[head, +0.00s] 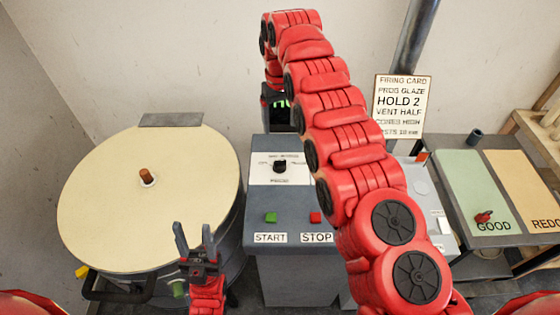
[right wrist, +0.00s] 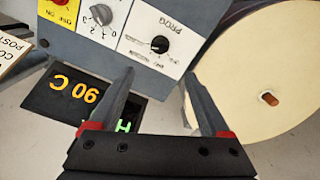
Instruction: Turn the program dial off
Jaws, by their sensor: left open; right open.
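The program dial is a small black knob on a white panel marked PROG; it shows in the head view (head: 280,166) and in the right wrist view (right wrist: 159,44). Its labels are too small to tell which setting it points at. My right gripper (right wrist: 158,78) is open and empty in the right wrist view, its fingertips apart from the dial, which lies beyond the gap between them. In the head view my right arm arches over the console's right side, and its gripper cannot be made out. My left gripper (head: 194,234) is open and empty, left of the console and in front of the round lid.
Green START (head: 270,217) and red STOP (head: 315,217) buttons sit below the dial. A grey knob (right wrist: 101,15) sits beside the PROG panel. The round kiln lid (head: 110,200) stands left; a firing card (head: 401,105) stands behind.

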